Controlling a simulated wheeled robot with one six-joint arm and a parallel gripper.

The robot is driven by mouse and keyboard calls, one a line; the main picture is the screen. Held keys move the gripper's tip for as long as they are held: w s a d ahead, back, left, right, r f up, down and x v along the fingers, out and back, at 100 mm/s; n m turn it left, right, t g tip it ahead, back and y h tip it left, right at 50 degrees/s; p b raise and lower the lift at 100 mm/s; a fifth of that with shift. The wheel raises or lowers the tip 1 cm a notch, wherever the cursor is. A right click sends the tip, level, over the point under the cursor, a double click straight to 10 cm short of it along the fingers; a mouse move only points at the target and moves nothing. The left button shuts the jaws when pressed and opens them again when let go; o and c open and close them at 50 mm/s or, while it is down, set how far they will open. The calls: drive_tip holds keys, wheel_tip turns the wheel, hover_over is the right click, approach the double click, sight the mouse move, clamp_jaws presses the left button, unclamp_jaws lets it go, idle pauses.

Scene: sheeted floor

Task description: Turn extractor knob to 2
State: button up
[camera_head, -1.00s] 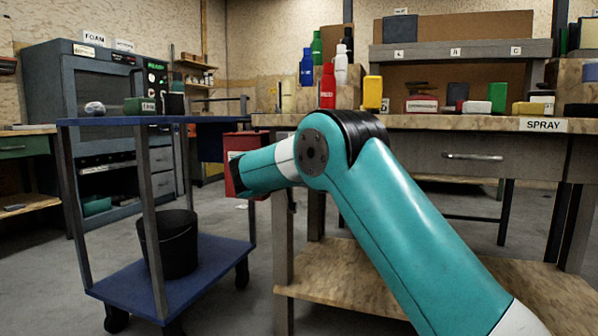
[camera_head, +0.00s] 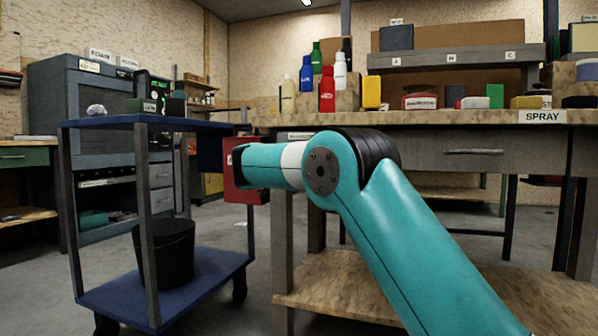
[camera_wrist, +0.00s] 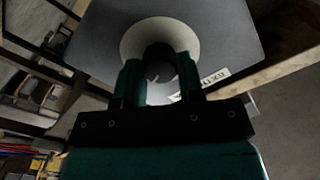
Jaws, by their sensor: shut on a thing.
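In the wrist view a dark round knob (camera_wrist: 158,72) with a small white pointer mark sits at the centre of a pale round dial (camera_wrist: 130,38). The dial is on a grey panel (camera_wrist: 225,35). A white label (camera_wrist: 205,85) beside it reads "EXTR", upside down and partly covered by a finger. My gripper (camera_wrist: 159,62) has one green finger on each side of the knob and is shut on it. The dial's numbers cannot be read. In the head view my arm hides the knob and my fingers.
A blue cart (camera_head: 150,120) with a black bucket (camera_head: 165,255) stands at the left. A red box (camera_head: 243,190) is behind my arm's end. The wooden bench (camera_head: 440,118) carries several bottles and boxes. A grey cabinet (camera_head: 90,90) is at the back left.

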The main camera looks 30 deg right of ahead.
drive_tip(key=shift+f+m+b, duration=0.15)
drive_tip(key=shift+m+b, duration=0.2)
drive_tip(key=shift+m, duration=0.25)
drive_tip(key=o, duration=0.9)
drive_tip(key=shift+p+v, duration=2.2)
drive_tip(key=shift+v, duration=6.55)
